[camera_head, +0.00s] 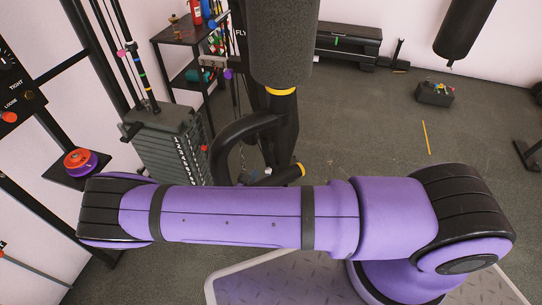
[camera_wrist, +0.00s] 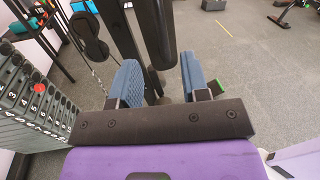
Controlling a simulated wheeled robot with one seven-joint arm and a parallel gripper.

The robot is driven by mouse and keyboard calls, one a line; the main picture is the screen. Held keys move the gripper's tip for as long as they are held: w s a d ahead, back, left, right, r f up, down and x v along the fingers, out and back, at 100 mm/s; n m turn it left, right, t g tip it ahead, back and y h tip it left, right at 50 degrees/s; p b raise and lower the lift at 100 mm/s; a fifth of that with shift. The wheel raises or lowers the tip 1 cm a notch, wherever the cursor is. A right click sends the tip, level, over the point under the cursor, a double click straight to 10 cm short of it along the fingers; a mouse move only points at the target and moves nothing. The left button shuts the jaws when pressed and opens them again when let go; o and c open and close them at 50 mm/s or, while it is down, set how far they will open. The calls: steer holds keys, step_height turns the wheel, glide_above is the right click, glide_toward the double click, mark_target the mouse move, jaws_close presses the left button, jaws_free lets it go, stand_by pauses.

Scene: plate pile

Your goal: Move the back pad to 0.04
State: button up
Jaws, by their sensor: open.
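A dark grey padded piece (camera_head: 283,42), which looks like the back pad, stands upright at the top middle of the head view. A yellow ring (camera_head: 281,91) shows below it on a black post. A scale reading for it is not legible. In the wrist view my gripper (camera_wrist: 162,80) is open, with its two blue ridged fingers wide apart and nothing held between them. A black upright post (camera_wrist: 156,30) of the machine shows beyond the fingers. The gripper is not visible in the head view, where my purple arm crosses in front of the machine's lower part.
A numbered weight stack (camera_head: 172,142) stands to the left, also in the wrist view (camera_wrist: 30,100). A black curved handle (camera_head: 235,135) juts out below the pad. A shelf (camera_head: 190,65) stands behind at left. The grey floor at right is mostly clear.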

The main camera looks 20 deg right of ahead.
mark_target(272, 161)
steer(key=x, duration=0.9)
steer(key=shift+d, duration=0.1)
steer(key=shift+d, duration=0.1)
jaws_close()
